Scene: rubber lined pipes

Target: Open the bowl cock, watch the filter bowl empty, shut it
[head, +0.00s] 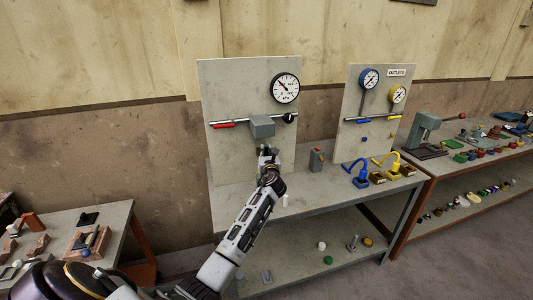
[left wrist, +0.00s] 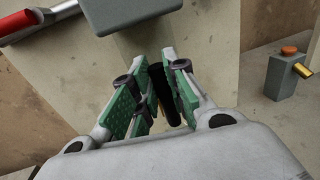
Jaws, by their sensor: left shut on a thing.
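The grey filter housing (head: 262,127) is on the upright panel, on a pipe with a red lever at its left. Its underside shows at the top of the left wrist view (left wrist: 130,12). My left gripper (head: 266,152) is directly below the housing. In the left wrist view, its green-padded fingers (left wrist: 156,92) are shut on a slim dark piece with a yellowish edge (left wrist: 157,84), which looks like the bowl cock. The fingers hide much of it, so I cannot tell its setting. The bowl and any liquid in it cannot be made out. My right gripper is not in view.
A round gauge (head: 285,88) is above the pipe. A grey block with an orange top (head: 317,158) stands right of my gripper. Blue (head: 358,173) and yellow (head: 388,160) hooked spouts stand further right, before the outlets panel (head: 352,112). The bench front is mostly clear.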

